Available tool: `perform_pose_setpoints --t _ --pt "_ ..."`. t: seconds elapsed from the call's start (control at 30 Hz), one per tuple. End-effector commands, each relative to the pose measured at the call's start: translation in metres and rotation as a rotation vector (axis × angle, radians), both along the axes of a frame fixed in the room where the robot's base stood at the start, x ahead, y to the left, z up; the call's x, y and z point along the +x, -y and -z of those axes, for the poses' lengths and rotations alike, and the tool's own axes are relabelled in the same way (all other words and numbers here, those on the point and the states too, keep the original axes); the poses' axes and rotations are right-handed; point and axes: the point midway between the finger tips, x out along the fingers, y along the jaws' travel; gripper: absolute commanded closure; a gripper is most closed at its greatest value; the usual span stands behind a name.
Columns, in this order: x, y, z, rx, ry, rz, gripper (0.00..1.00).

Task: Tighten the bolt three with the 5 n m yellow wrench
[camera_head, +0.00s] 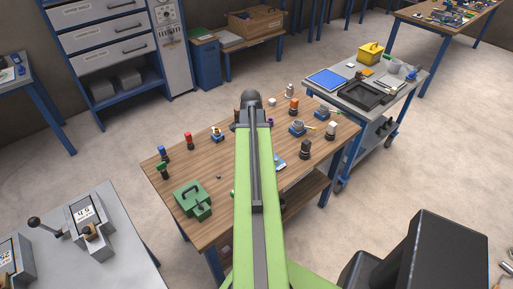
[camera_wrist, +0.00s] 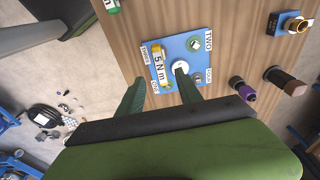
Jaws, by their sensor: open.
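A blue plate (camera_wrist: 210,62) lies on the wooden table, with several bolts near its corners and printed number labels. TWO reads at its upper right; the label at the upper left appears to read THREE. A yellowish piece marked 5 N m (camera_wrist: 160,68) lies on the plate's left side, and I cannot tell its full shape. A pale round part (camera_wrist: 180,65) sits in the middle. My gripper (camera_wrist: 161,76) is open, its dark green fingers apart over the plate's near side. In the head view, my arm hides most of the blue plate (camera_head: 279,162).
The wooden table (camera_head: 225,165) holds several standing tools and parts, with a green box (camera_head: 192,200) at its front left. A purple-and-black piece (camera_wrist: 243,90) stands right of the plate. A grey cart (camera_head: 412,82) stands beyond the table, and the floor around is mostly clear.

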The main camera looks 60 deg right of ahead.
Motion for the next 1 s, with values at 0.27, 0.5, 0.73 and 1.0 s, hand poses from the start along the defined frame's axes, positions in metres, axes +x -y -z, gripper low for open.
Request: perform_pose_setpoints --t 0.27,0.5,0.73,1.0 --pt "-0.002 0.007 0.069 0.000 0.000 0.000 0.58" --pt "-0.003 0.012 0.112 0.000 0.000 0.000 0.58" --pt "-0.004 0.013 0.118 0.000 0.000 0.000 0.58" --pt "-0.004 0.013 0.116 0.000 0.000 0.000 0.74"
